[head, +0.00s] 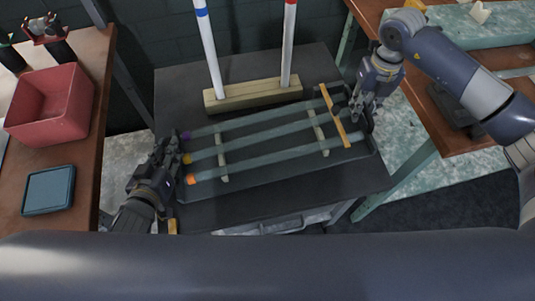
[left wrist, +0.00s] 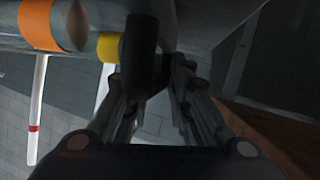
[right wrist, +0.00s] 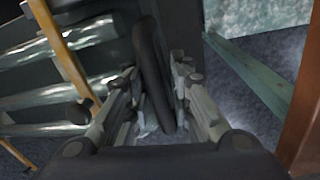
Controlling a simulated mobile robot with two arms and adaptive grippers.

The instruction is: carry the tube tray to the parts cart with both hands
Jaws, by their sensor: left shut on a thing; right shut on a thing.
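The dark tube tray (head: 270,180) lies on or just above the black top of the parts cart (head: 345,195) in the head view; I cannot tell whether it touches. Several glass tubes (head: 265,135) lie along it, with purple, yellow and orange ends at the left. My left gripper (head: 168,165) is shut on the tray's left handle (left wrist: 143,45), which shows dark between the fingers in the left wrist view. My right gripper (head: 366,108) is shut on the tray's right handle (right wrist: 152,75), a dark bar between the fingers in the right wrist view.
A wooden block (head: 253,94) with two upright white tubes stands at the back of the cart. A yellow wooden strip (head: 335,115) lies across the tubes' right end. A left bench holds a red bin (head: 50,105) and a blue-grey pad (head: 48,190). Another bench (head: 465,110) stands at right.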

